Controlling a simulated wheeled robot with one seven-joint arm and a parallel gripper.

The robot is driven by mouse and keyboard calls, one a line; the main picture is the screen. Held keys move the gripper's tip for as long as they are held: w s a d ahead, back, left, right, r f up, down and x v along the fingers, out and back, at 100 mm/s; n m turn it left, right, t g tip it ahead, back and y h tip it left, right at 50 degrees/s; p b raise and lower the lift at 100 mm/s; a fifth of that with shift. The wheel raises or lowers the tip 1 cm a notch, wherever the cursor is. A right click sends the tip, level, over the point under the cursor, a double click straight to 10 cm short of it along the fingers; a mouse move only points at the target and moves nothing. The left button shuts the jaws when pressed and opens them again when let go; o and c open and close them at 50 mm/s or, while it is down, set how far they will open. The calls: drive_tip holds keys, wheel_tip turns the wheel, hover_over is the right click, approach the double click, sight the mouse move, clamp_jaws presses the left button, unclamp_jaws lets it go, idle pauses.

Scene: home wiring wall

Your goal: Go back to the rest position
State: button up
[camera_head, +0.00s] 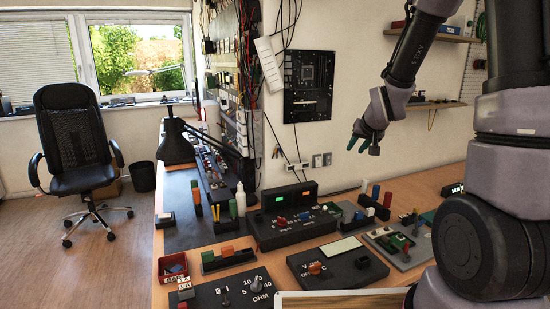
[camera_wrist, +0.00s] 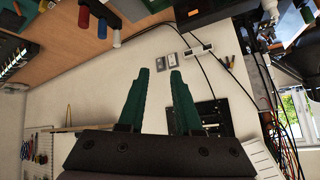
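My gripper (camera_head: 366,137) is up in the air above the workbench (camera_head: 217,252), in front of the pale wall, with its green fingers pointing down and left. In the wrist view the two green fingers (camera_wrist: 162,100) stand apart with only the wall between their tips. The gripper is open and empty, and it touches nothing that I can see. My arm rises at the right side of the head view and hides part of the shelves and the bench's right end.
The bench holds a black panel with a lit display (camera_head: 294,215), a meter-like box (camera_head: 337,264), a red bin (camera_head: 173,267) and a desk lamp (camera_head: 175,142). A circuit board (camera_head: 310,87) hangs on the wall.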

drive_tip(key=s+r, duration=0.6)
drive_tip(key=s, duration=0.3)
drive_tip(key=s+a+r+m+g+y, duration=0.1)
drive_tip(key=s+r, duration=0.5)
drive_tip(key=s, duration=0.2)
drive_tip(key=s+r, duration=0.6)
drive_tip(key=s, duration=0.3)
drive_tip(key=shift+s+a+m+g+y, duration=0.15)
drive_tip(key=shift+s+m+g+y, duration=0.15)
drive_tip(key=shift+s+m+g, duration=0.1)
